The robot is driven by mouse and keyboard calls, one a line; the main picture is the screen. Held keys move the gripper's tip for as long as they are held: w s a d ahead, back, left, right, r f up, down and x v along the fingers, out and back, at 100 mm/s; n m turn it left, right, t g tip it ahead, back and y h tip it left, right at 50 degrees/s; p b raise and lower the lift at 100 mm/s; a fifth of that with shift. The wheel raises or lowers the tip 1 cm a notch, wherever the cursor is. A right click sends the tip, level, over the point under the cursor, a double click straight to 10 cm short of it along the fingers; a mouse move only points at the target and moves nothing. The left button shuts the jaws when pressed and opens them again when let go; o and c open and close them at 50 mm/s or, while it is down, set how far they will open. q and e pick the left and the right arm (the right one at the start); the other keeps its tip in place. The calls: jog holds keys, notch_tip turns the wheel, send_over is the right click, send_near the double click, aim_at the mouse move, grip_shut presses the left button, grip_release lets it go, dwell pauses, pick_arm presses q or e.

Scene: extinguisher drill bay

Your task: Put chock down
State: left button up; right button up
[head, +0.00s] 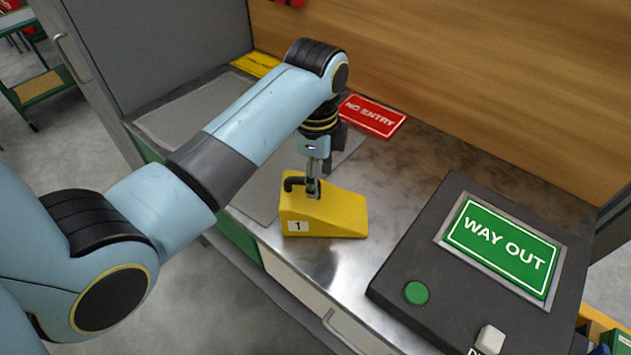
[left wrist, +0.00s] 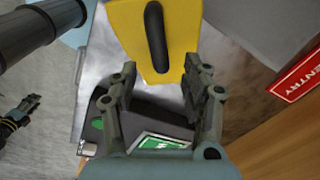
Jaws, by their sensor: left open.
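The yellow wedge-shaped chock (head: 335,215), with a black handle and a "1" label, sits on the metal bench top (head: 310,265). My left gripper (head: 313,188) is just over it at the handle. In the left wrist view the chock (left wrist: 180,50) and its handle (left wrist: 155,38) lie beyond the fingertips. The left gripper's fingers (left wrist: 158,85) are spread apart there with nothing clamped between them. What looks like my right gripper (left wrist: 14,115) shows small at the left edge of the left wrist view; its jaws are unclear.
A dark box (head: 440,240) with a green WAY OUT sign (head: 502,246) and green button stands right of the chock. A red NO ENTRY sign (head: 372,116) lies behind near the wooden wall. Grey mats (head: 187,115) lie left. Bare metal separates chock and box.

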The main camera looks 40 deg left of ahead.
pick_arm(q)
jog(key=shift+f, duration=0.85)
grip_shut()
jog(key=shift+r, duration=0.1)
